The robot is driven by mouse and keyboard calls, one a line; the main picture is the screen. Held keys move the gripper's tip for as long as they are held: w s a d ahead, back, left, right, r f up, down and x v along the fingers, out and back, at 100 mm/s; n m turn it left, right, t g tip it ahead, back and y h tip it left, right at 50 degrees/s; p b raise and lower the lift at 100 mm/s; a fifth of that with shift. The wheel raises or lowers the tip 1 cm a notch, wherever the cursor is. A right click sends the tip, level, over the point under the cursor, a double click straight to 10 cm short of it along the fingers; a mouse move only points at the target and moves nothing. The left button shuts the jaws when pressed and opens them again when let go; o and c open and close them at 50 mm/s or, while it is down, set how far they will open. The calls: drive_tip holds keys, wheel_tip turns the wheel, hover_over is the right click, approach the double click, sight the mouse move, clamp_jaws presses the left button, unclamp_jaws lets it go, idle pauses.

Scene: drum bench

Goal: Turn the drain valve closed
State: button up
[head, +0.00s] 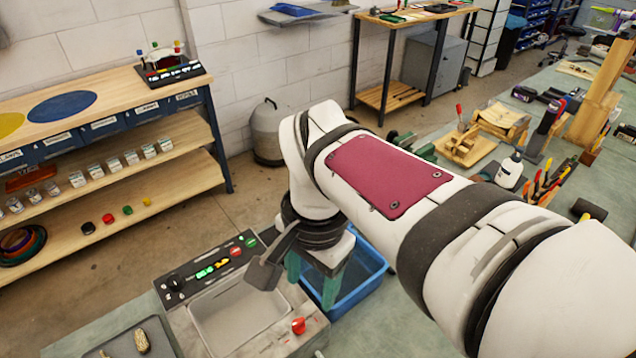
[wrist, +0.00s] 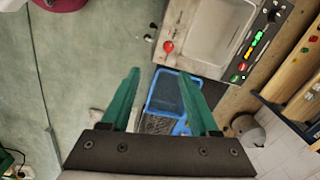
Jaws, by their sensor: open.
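A red knob (head: 298,325), which looks like the drain valve, sits on the front right corner of a metal basin unit (head: 178,318). It also shows in the wrist view (wrist: 168,47), just beyond the fingertips. Which way its handle points is too small to tell. My gripper (head: 311,290) has green fingers that are apart and empty. It hangs over the gap between the basin unit and a blue bin, apart from the knob. In the wrist view my gripper (wrist: 158,74) frames part of the blue bin.
The blue bin (head: 373,268) is right of the basin unit, beneath my arm. The unit has a panel of coloured buttons (head: 212,265) along its back. Tools crowd the green bench (head: 480,115) at right.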

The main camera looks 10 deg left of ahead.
sight(299, 321)
drive_tip(key=f, duration=0.5)
drive_tip(key=w+a+f, duration=0.1)
drive_tip(key=f, duration=0.4)
drive_tip(key=a+f, duration=0.1)
drive_tip(key=f, duration=0.4)
drive_tip(key=shift+w+a+f, duration=0.2)
drive_tip(key=shift+a+f, duration=0.05)
clamp_jaws()
